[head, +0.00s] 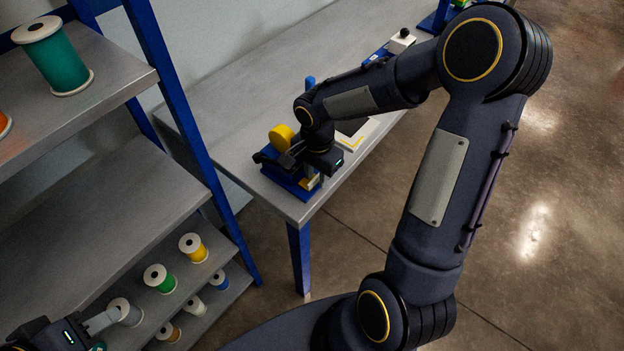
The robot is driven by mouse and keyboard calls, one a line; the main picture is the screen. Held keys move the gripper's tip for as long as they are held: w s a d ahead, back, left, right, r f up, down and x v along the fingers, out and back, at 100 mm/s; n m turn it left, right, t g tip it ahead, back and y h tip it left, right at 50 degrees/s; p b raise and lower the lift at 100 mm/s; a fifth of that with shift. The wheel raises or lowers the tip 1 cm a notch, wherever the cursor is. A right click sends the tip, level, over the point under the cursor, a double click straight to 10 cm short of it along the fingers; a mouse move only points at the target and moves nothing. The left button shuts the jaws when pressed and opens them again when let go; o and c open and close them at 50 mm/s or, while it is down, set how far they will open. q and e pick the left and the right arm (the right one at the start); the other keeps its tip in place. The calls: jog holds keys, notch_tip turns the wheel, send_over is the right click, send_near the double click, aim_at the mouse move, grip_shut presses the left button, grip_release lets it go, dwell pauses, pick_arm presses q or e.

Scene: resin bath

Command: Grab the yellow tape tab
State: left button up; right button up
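A yellow tape roll (280,138) stands on a blue dispenser base (286,182) at the near corner of the grey table. A small pale-yellow patch (312,183) shows at the base's right end; I cannot tell if it is the tape tab. My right gripper (282,158) is over the dispenser, in front of the roll, and hides part of both. Its fingers are dark and I cannot see whether they are apart or what they touch. My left gripper (104,321) is at the bottom left, its grey finger by a grey spool. Its opening is unclear.
A pale board (358,136) lies behind my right gripper on the table (230,85). The blue-framed shelf (85,215) at left holds several spools, including a large green one (56,58) and a yellow one (194,248). The table's left part is clear.

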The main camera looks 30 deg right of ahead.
grip_shut()
